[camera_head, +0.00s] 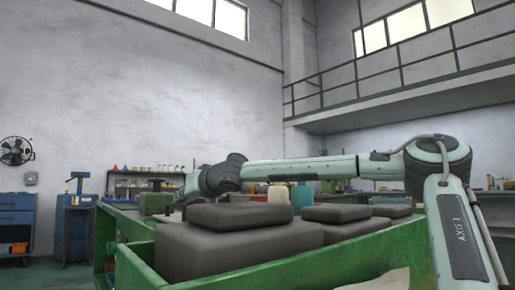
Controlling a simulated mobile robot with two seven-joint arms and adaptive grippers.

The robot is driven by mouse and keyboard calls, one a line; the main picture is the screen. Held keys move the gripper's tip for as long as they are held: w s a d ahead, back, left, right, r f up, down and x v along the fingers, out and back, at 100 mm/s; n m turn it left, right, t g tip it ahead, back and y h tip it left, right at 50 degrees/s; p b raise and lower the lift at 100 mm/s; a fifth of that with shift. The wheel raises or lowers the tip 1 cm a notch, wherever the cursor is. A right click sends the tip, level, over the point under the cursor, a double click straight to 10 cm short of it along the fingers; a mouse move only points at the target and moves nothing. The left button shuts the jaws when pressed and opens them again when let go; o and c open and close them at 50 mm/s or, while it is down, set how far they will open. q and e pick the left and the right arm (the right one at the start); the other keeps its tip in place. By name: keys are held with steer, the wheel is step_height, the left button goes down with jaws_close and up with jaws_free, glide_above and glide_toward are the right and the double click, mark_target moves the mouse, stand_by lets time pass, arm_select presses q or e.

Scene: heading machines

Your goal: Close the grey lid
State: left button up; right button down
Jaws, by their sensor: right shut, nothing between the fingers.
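Dark grey box-like shapes with slab-like tops stand in and behind the green bin (300,268) in front of me. The nearest grey top (250,216) lies flat on a wider grey block (235,247). I cannot tell which part is the grey lid or whether any is open. My right arm reaches in from the right across the middle. My right gripper (172,211) is small and dark at its far left end, beyond and left of the nearest block; it is shut and empty. Whether it touches anything is unclear. My left gripper is out of view.
More grey slabs (337,213) stand to the right, under my arm. A green bench (125,215) with small items is at the left. A blue cabinet (15,222) and a fan (16,151) are at far left. A railed balcony (410,95) is high at right.

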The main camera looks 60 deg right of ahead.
steer(key=shift+f, duration=0.3)
step_height(320, 180, up, 11)
steer(key=shift+f, duration=0.2)
stand_by(0.3)
